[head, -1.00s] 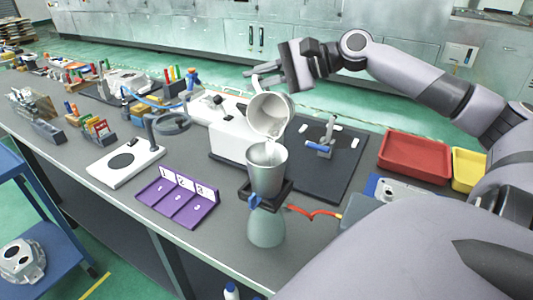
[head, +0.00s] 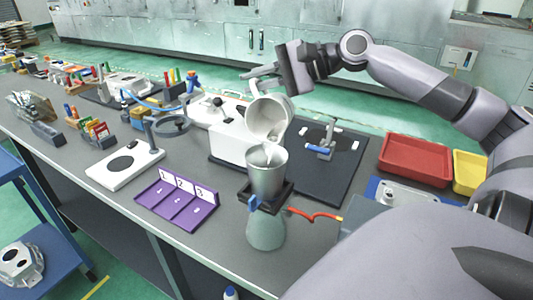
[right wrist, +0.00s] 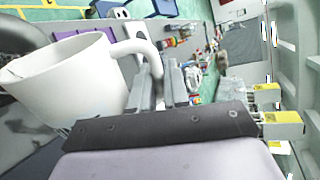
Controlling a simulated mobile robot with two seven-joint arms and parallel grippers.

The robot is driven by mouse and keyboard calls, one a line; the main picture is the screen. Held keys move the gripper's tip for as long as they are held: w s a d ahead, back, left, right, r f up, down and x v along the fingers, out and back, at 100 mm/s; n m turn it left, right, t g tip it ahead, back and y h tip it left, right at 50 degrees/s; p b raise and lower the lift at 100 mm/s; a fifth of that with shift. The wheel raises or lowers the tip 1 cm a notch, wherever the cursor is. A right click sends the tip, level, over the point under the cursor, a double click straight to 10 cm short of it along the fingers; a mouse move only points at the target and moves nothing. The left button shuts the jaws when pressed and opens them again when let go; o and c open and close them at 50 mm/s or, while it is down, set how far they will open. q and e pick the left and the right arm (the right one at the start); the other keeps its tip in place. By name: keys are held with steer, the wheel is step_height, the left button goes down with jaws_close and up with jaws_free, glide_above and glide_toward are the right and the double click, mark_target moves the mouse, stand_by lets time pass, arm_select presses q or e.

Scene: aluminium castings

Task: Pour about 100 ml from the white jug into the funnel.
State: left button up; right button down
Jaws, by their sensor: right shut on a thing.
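The white jug (head: 267,118) is tipped steeply, its mouth facing down over the grey, cup-shaped funnel (head: 267,178). A pale streak, seemingly liquid, shows between the jug's lip and the funnel's mouth. The funnel sits upright in a black holder with a blue knob, above a grey-green cone-shaped vessel (head: 265,232). My right gripper (head: 262,77) is shut on the jug's handle, above and behind the funnel. In the right wrist view the gripper fingers (right wrist: 168,86) close on the handle of the jug (right wrist: 70,80). The liquid level is hidden. My left gripper is not in view.
A purple numbered tray (head: 150,196) and a white stand (head: 103,176) lie to the left. A white machine (head: 228,150) and a dark mat (head: 322,188) are behind the funnel. Red (head: 414,170) and yellow (head: 470,184) trays are at the right. A red cable runs beside the funnel.

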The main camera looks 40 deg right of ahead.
mark_target(268, 105)
steer(key=shift+s+a+r+n+p, duration=0.15)
steer(key=shift+a+r+n+p, duration=0.15)
steer(key=shift+a+r+p, duration=0.15)
stand_by(0.5)
steer(key=shift+d+f, duration=0.2)
steer(key=shift+f, duration=0.05)
steer(key=shift+w+d+f+m+b, duration=0.3)
steer(key=shift+w+d+m+b, duration=0.1)
steer(key=shift+d+b, duration=0.2)
steer(key=shift+w+d+r+m+p, duration=0.15)
steer(key=shift+w+d+m+p, duration=0.05)
steer(key=shift+d+m+p, duration=0.25)
steer(key=shift+w+d+r+m+p, duration=0.15)
steer(key=shift+d+m+p, duration=0.15)
steer(key=shift+d, duration=0.35)
steer(key=shift+f+m+y, duration=0.2)
steer(key=shift+m+y, duration=0.05)
steer(key=shift+y, duration=0.05)
steer(key=shift+w+d+f+m+y, duration=0.1)
steer(key=shift+d+f+m+y, duration=0.2)
steer(key=shift+f+m, duration=0.3)
steer(key=shift+w+d+f+m+y, duration=0.1)
steer(key=shift+d+f+m+y, duration=0.25)
steer(key=shift+f, duration=0.3)
